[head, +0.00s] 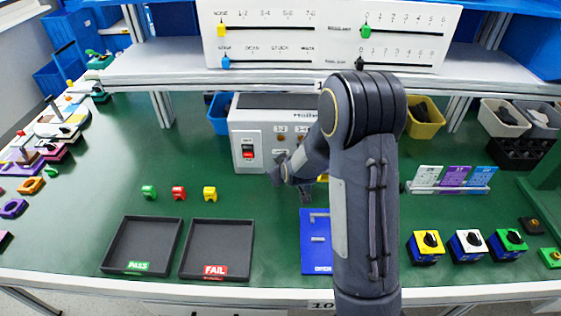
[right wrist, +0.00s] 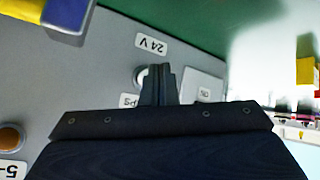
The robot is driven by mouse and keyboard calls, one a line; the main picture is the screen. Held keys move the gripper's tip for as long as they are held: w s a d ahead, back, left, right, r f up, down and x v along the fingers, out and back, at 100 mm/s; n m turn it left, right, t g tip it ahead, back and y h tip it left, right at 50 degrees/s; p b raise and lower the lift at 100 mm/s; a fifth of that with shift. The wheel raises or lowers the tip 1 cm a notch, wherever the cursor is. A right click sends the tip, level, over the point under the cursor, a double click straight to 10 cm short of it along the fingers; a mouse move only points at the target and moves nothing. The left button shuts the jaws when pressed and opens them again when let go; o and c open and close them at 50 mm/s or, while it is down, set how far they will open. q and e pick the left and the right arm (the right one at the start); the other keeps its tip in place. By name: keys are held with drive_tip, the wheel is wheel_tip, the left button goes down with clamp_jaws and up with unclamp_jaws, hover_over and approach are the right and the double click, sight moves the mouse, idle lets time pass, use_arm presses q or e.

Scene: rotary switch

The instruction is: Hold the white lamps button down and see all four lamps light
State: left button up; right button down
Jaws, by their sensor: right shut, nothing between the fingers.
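The grey tester box (head: 246,122) stands at the back middle of the bench, with a red rocker switch (head: 248,151) on its front. The white button (right wrist: 140,76) is partly covered by my right fingers, between a "24 V" label and a label ending in "PS". My right gripper (right wrist: 158,72) is shut and empty, its tips at the button; I cannot tell whether they press it. My left gripper is out of view.
PASS (head: 112,240) and FAIL (head: 190,245) trays lie front left, with small green, red and yellow pieces behind them. Several rotary switches (head: 427,247) stand front right. A shelf (head: 180,62) overhangs the back.

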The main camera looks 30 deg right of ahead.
idle(0.4)
drive_tip(key=shift+w+d, duration=0.25)
drive_tip(key=shift+w, duration=0.1)
drive_tip(key=shift+w+d+b, duration=0.2)
drive_tip(key=shift+w+b, duration=0.15)
drive_tip(key=shift+w, duration=0.05)
idle(1.7)
drive_tip(key=shift+s, duration=0.1)
idle(2.4)
drive_tip(key=shift+s+a, duration=0.4)
drive_tip(key=shift+s, duration=0.25)
drive_tip(key=shift+s+a+p, duration=0.2)
drive_tip(key=shift+s+a, duration=0.25)
drive_tip(key=shift+s, duration=0.25)
drive_tip(key=shift+s+a+p, duration=0.15)
drive_tip(key=shift+s+a, duration=0.3)
drive_tip(key=shift+s, duration=0.3)
drive_tip(key=shift+s+a+p, duration=0.2)
drive_tip(key=shift+s+a, duration=0.25)
drive_tip(key=shift+s, duration=0.25)
